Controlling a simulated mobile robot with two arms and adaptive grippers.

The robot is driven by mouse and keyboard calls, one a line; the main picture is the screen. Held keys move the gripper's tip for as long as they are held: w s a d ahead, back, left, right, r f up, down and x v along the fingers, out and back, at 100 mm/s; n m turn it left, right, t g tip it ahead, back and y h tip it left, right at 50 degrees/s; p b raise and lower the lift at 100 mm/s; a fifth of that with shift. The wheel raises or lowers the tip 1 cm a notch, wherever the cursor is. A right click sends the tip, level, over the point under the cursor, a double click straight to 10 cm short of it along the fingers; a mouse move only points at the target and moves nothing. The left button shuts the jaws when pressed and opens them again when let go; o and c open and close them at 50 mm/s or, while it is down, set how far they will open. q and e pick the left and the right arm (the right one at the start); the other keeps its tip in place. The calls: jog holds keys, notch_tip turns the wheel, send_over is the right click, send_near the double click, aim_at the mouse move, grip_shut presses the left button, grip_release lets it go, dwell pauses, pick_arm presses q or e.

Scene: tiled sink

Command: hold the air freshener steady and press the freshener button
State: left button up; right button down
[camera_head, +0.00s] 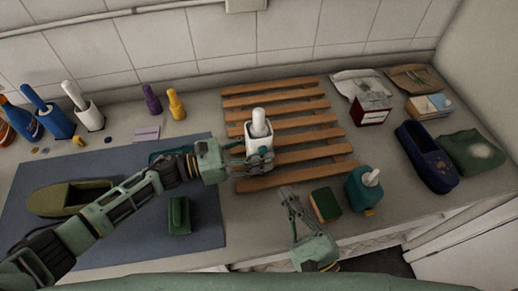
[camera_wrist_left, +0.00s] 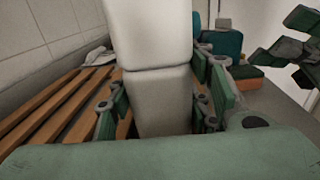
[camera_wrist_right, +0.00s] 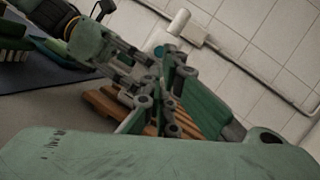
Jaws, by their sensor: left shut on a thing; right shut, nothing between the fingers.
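The white air freshener (camera_head: 259,136) stands upright on the slatted wooden rack, with a rounded white top (camera_head: 259,116). My left gripper (camera_head: 262,160) is shut around its lower body. In the left wrist view the white body (camera_wrist_left: 158,85) stands between the fingers, its top cut off by the frame. My right gripper (camera_head: 287,193) is shut and empty, in front of the rack and below the freshener in the head view. The right wrist view shows its closed fingers (camera_wrist_right: 163,78) in front of the rack. I cannot make out a separate button.
A green-and-orange sponge (camera_head: 325,206) and a teal pump bottle (camera_head: 364,188) stand right of my right gripper. A blue mat (camera_head: 110,240) with a green shoe (camera_head: 68,199) lies at left. A blue shoe (camera_head: 428,158) is at right. The rack's (camera_head: 275,87) back slats are bare.

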aim_at(263, 150)
dwell(0.3)
jog(key=w+a+n+g+y, duration=0.2)
jog(key=w+n+g+y, duration=0.1)
jog(key=n, duration=0.9)
jog(key=w+a+n+g+y, duration=0.3)
jog(key=n+g+y, duration=0.2)
jog(key=n, duration=0.8)
jog(key=shift+r+n, duration=0.3)
jog(key=shift+r, duration=0.05)
